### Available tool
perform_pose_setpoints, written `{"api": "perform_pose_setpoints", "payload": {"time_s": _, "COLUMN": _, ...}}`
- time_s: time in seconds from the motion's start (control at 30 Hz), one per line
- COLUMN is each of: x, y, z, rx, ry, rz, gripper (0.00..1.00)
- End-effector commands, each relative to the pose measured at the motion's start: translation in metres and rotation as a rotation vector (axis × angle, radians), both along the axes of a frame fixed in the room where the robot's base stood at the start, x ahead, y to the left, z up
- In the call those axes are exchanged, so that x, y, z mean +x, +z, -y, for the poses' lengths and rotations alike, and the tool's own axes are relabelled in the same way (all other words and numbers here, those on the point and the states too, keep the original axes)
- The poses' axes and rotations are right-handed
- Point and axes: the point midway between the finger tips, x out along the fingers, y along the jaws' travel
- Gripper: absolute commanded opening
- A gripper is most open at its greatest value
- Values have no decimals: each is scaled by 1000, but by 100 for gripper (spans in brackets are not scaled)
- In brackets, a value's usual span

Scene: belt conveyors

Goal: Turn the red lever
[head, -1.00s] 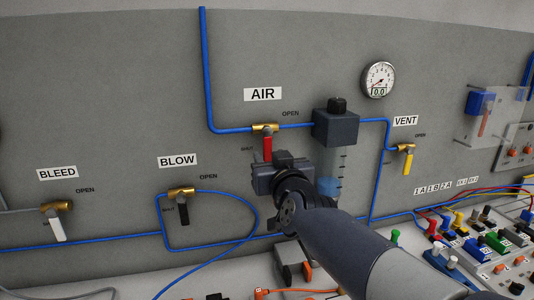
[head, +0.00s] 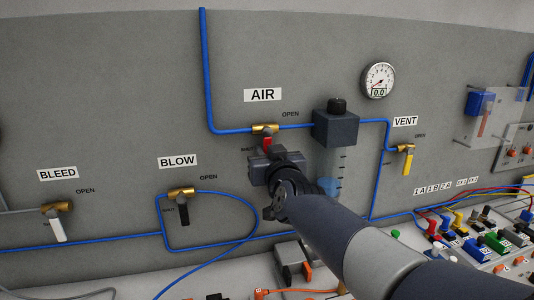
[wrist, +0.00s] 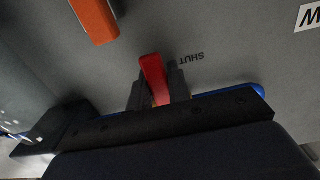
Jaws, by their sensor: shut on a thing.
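The red lever (head: 266,143) hangs down from the brass valve (head: 264,129) under the AIR label, at its SHUT marking. Only its upper part shows in the head view; my gripper (head: 272,163) hides the rest. In the wrist view the red lever (wrist: 153,74) sits between the two dark fingers of my gripper (wrist: 158,92), which is shut on it. The OPEN marking is to the upper right of the valve.
The regulator block (head: 336,126) with its bowl is just right of my gripper. The yellow VENT lever (head: 406,163), black BLOW lever (head: 184,212) and white BLEED lever (head: 57,229) hang on the same grey panel. The gauge (head: 378,80) reads 0.0. Blue tubing runs along the panel.

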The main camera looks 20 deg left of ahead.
Motion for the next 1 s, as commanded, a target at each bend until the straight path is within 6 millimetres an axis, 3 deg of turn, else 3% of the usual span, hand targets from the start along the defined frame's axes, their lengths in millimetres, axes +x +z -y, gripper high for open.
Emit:
{"api": "perform_pose_setpoints", "payload": {"time_s": 0.17, "x": 0, "y": 0, "z": 0, "rx": 0, "ry": 0, "rz": 0, "gripper": 0}}
{"api": "perform_pose_setpoints", "payload": {"time_s": 0.67, "x": 0, "y": 0, "z": 1, "rx": -13, "ry": 0, "rz": 8, "gripper": 0}}
{"api": "perform_pose_setpoints", "payload": {"time_s": 1.0, "x": 4, "y": 2, "z": 6, "rx": -158, "ry": -1, "rz": 96, "gripper": 0}}
